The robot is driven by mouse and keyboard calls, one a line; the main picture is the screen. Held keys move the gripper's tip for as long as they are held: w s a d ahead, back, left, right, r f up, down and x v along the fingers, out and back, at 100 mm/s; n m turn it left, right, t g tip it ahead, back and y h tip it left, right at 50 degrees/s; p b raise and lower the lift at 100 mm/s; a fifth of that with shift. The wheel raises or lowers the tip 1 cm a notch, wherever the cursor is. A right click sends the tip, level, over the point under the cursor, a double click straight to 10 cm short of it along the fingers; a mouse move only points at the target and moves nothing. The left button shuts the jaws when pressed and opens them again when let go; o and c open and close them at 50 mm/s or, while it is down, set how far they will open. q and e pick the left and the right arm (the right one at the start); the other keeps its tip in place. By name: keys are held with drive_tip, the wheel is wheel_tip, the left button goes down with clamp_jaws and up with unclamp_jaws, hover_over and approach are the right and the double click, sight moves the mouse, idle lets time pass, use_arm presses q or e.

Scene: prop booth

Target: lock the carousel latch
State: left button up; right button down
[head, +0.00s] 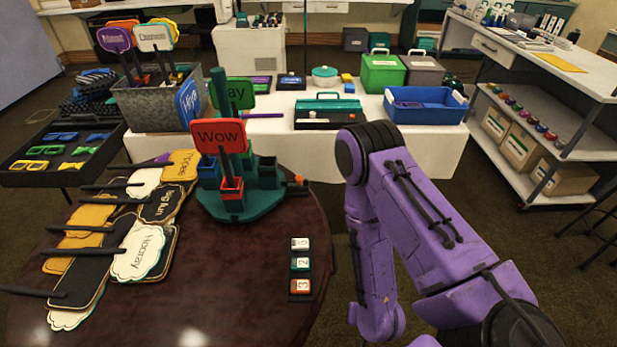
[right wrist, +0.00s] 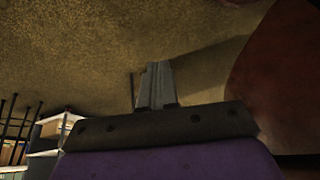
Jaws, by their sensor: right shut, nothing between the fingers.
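The carousel (head: 248,208) is a teal round base with a central post and several small coloured cups, standing on a dark round table (head: 200,300). A red "Wow" sign (head: 219,135) stands in its red cup, and a green sign (head: 236,93) stands behind. A dark bar with an orange end (head: 297,181), apparently the latch, sticks out from the carousel's right side. Its lock state is unclear. My right gripper (right wrist: 157,70) is shut and empty in the right wrist view, over the floor beside the dark red-brown table edge. My left gripper is not in view.
Several signs, including "Hooray" (head: 139,250), lie on the table's left side. Three numbered blocks (head: 301,264) lie at its right. Behind, a white table holds a blue bin (head: 426,105) and a green box (head: 383,75). A shelf cart (head: 540,130) stands right.

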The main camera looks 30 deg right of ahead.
sight(302, 182)
use_arm(q)
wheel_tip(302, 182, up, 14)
drive_tip(key=p, duration=1.2)
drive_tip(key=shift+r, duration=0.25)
use_arm(e)
drive_tip(key=w+d+r+m+t+y, duration=0.2)
drive_tip(key=w+d+r+m+t, duration=0.1)
drive_tip(key=w+r, duration=0.6)
drive_tip(key=w+d+r+m+t+y, duration=0.3)
drive_tip(key=w+r, duration=0.7)
drive_tip(key=r, duration=0.5)
drive_tip(key=shift+w+d+r+m+t, duration=0.2)
drive_tip(key=shift+d+r+m+t, duration=0.2)
drive_tip(key=shift+d+m+t, duration=0.25)
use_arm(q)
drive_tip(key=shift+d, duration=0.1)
use_arm(e)
drive_tip(key=shift+d, duration=0.15)
